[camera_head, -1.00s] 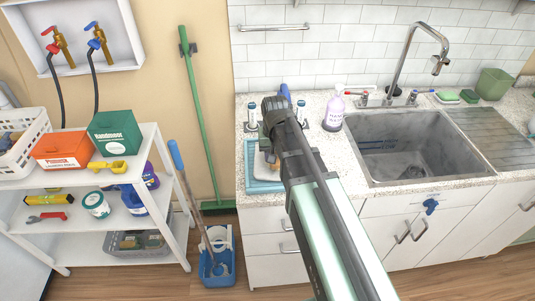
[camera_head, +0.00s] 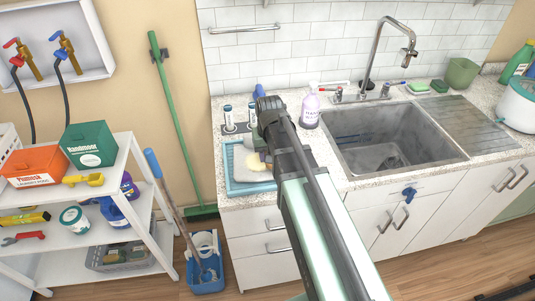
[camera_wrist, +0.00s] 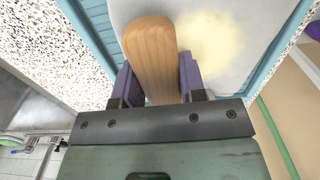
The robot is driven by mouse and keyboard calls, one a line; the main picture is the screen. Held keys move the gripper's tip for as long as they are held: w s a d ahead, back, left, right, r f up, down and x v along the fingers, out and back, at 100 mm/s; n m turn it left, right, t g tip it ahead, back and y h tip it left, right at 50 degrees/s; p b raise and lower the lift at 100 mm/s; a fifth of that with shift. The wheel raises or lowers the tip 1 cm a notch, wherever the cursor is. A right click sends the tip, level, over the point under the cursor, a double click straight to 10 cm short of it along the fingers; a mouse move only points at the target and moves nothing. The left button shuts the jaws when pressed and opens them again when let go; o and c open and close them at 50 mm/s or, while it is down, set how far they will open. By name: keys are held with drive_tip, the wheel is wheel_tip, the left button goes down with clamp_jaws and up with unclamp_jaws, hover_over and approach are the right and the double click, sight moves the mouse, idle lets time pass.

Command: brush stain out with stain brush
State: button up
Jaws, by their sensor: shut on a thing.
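My gripper (camera_wrist: 157,80) is shut on the wooden handle of the stain brush (camera_wrist: 149,42) in the wrist view. The brush's bristles are hidden there. A pale cloth (camera_wrist: 230,85) lies under the brush, in a light blue tray (camera_wrist: 88,28). A yellow stain (camera_wrist: 215,42) shows on the cloth just right of the handle. In the head view, the tray (camera_head: 245,188) sits on the counter left of the sink, with the cloth (camera_head: 239,158) and part of the stain (camera_head: 254,160) visible. I cannot tell whether the bristles touch the cloth.
A purple-white soap bottle (camera_head: 310,112) and small bottles (camera_head: 228,114) stand behind the tray. The sink (camera_head: 385,140) with a tall faucet (camera_head: 372,50) is to the right. A shelf (camera_head: 135,185) with boxes, a green broom (camera_head: 172,110) and a blue bucket (camera_head: 206,275) are left.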

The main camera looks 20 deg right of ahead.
sight(245, 162)
drive_tip(key=shift+w+a, duration=0.35)
drive_tip(key=shift+a, duration=0.85)
drive_tip(key=shift+w+a, duration=0.35)
drive_tip(key=shift+a, duration=0.9)
drive_tip(key=shift+w+a, duration=0.35)
drive_tip(key=shift+a, duration=0.85)
wheel_tip(245, 162, up, 6)
drive_tip(key=p, duration=0.6)
wheel_tip(245, 162, up, 3)
drive_tip(key=p, duration=0.3)
